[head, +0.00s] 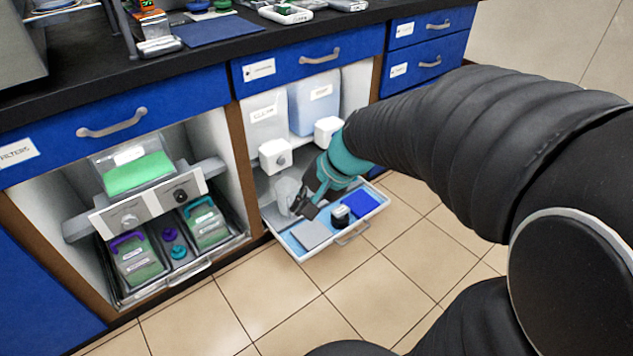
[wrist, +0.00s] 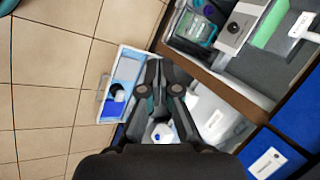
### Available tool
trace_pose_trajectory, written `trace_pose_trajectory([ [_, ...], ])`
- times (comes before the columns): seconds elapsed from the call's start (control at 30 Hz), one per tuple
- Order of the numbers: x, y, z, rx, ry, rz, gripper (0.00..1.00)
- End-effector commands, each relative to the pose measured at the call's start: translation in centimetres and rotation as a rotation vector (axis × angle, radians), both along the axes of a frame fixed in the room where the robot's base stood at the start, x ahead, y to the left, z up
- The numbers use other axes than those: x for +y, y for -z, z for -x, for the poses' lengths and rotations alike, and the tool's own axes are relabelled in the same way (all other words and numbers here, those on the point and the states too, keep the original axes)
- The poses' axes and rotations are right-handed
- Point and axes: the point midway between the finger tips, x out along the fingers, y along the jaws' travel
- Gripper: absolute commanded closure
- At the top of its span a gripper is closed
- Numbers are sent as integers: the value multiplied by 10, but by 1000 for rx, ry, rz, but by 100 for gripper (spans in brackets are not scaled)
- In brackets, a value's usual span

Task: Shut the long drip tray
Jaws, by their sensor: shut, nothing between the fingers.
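A long shallow white tray with a light-blue floor (head: 291,243) sticks out from the bottom of the right open bay, over the tiled floor. It has a metal handle on its front edge and carries a grey pad, a dark-and-white round item and a blue block. It also shows in the wrist view (wrist: 131,53), left of the fingers. My gripper (head: 303,203) is shut and empty, pointing down over the tray's inner part near the bay opening. Its fingers also show in the wrist view (wrist: 162,72). I cannot tell whether they touch the tray. My gripper hides part of the tray.
The left bay holds another tray (head: 190,282) with green-filled containers, below a white unit (head: 150,205) with knobs. White and pale-blue containers with white taps (head: 276,156) stand above the right tray. Closed blue drawers line the counter. The tiled floor in front (head: 290,310) is clear.

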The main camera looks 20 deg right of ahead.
Motion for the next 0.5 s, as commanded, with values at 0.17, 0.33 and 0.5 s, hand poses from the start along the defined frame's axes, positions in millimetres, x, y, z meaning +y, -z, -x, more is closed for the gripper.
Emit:
trace_pose_trajectory([
  [0.17, -13, 38, -50, 98, 227, -199, 100],
  [0.33, -37, 78, -95, 177, 464, -373, 100],
  [0.5, -71, 130, -133, 250, 717, -532, 100],
])
